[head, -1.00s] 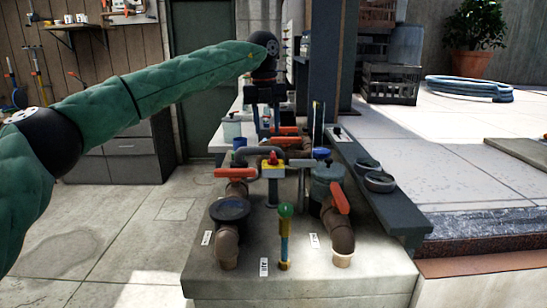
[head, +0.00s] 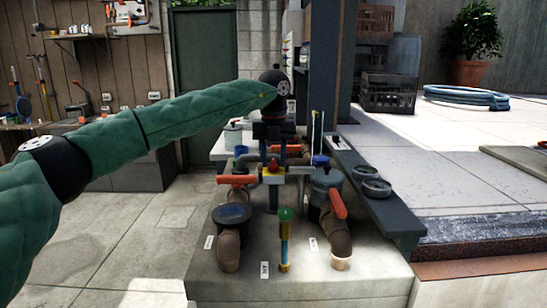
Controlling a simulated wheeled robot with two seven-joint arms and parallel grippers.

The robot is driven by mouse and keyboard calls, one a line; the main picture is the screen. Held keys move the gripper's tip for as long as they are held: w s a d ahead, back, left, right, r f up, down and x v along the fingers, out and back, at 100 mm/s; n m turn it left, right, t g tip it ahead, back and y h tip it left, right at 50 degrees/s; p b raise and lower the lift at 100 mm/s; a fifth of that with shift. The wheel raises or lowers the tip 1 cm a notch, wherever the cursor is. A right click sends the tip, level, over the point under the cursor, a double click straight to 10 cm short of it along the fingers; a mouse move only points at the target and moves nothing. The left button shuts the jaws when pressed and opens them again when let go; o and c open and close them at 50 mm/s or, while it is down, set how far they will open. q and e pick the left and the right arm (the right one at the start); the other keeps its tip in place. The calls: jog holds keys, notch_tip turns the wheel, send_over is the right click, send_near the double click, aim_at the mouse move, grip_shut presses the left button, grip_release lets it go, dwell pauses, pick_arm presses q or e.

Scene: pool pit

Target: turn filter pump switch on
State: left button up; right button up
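A small yellow box with a red top (head: 273,174) stands on a post in the middle of the pipework. It looks like a switch box, but its label and setting are too small to read. My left gripper (head: 273,156) points down above and behind the box, its two dark fingers apart with nothing visible between them. Overlap in this single view hides whether the fingertips touch anything. My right gripper is out of view.
Pipes with orange-red valve handles (head: 338,204) crowd both sides of the box. A green-topped post (head: 286,214) stands in front on the concrete plinth (head: 300,290). A dark bench (head: 385,205) runs along the right.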

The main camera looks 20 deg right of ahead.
pick_arm(q)
grip_shut()
